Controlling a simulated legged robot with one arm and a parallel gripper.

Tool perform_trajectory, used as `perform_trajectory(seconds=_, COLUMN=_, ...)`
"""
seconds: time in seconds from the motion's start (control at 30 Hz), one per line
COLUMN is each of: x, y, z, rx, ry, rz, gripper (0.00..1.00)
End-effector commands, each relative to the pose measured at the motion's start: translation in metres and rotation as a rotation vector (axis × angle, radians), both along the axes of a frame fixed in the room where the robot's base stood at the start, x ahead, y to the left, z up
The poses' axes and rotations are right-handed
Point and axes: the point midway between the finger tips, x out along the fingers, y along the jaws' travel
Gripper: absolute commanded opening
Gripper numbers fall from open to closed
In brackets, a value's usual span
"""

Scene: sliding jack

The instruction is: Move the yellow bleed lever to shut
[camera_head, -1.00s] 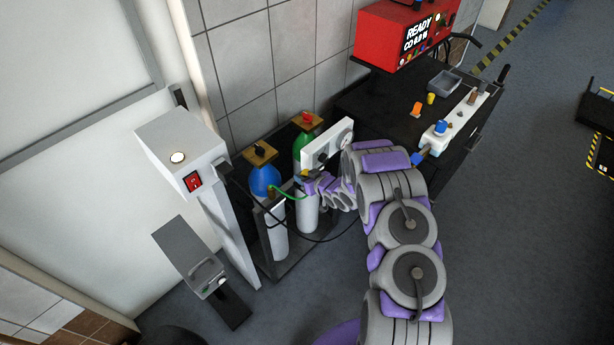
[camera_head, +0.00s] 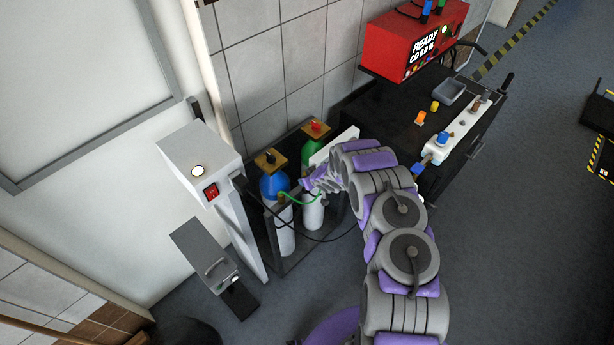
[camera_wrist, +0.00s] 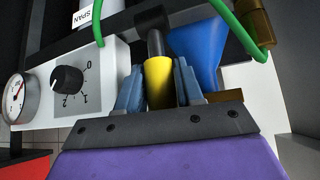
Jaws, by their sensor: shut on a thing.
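The yellow bleed lever (camera_wrist: 158,84) shows in the wrist view as a yellow grip on a dark stem. My gripper (camera_wrist: 159,88) has its two blue-grey fingers on either side of the yellow grip, shut on it. The stem runs up to a dark joint beside a white panel (camera_wrist: 107,55). In the head view my gripper (camera_head: 308,183) is at the panel in front of the gas cylinders, and my wrist hides most of the panel; I cannot make out the lever there.
The panel carries a black dial (camera_wrist: 67,80) and a round gauge (camera_wrist: 14,97). A green hose (camera_wrist: 234,28) passes close on the right. A blue-topped cylinder (camera_head: 274,185) and a green-topped one (camera_head: 310,152) stand in a rack. A black bench (camera_head: 392,118) stands to the right.

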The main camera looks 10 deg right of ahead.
Motion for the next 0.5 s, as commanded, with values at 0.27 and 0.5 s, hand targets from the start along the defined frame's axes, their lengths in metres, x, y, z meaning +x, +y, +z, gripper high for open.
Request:
perform_trajectory(seconds=0.27, x=0.0031, y=-0.0006, z=0.0019, rx=-0.006, ry=0.002, rz=-0.001, gripper=0.00)
perform_trajectory(seconds=0.5, x=0.0038, y=-0.0002, z=0.0021, rx=-0.005, ry=0.000, rz=-0.001, gripper=0.37)
